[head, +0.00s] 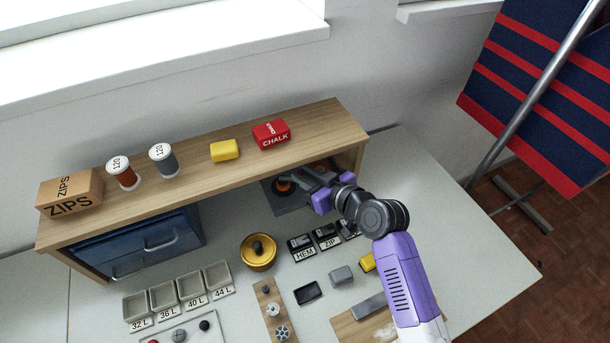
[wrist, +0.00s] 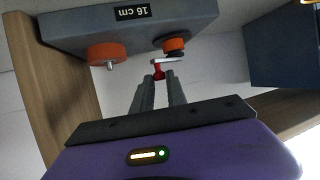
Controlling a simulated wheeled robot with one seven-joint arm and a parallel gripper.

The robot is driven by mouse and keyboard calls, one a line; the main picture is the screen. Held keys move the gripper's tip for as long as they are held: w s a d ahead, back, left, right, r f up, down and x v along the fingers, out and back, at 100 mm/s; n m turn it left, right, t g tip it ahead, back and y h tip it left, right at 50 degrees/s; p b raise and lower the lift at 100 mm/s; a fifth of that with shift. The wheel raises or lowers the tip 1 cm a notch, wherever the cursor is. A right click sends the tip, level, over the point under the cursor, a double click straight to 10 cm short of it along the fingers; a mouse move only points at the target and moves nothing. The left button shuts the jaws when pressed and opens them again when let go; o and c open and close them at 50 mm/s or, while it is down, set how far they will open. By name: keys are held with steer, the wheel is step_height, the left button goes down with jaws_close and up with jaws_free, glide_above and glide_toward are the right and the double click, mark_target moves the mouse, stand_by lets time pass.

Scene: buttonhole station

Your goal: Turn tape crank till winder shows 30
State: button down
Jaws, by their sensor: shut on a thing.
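The tape winder (wrist: 190,22) is a dark grey block under the wooden shelf. In the wrist view it hangs upside down, and its label (wrist: 131,12) reads 16 cm. Two orange discs sit on it, a wide one (wrist: 106,53) with a metal pin and a smaller one (wrist: 174,44). A pale crank arm (wrist: 170,61) with a red knob (wrist: 159,72) stands by the smaller disc. My gripper (wrist: 158,78) is shut on the red knob. In the head view my gripper (head: 306,187) reaches under the shelf and partly hides the winder (head: 289,205).
The wooden shelf (head: 205,140) sits close above my gripper, with its right side panel (head: 360,155) nearby. Blue drawers (head: 145,247) stand under its left part. A brass pot (head: 259,252), labelled HEM and ZIP blocks (head: 302,248) and small trays stand in front.

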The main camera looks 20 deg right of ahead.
steer(key=shift+s+a+r+m+h+p, duration=0.2)
steer(key=shift+m+h+p, duration=0.25)
steer(key=shift+p, duration=0.5)
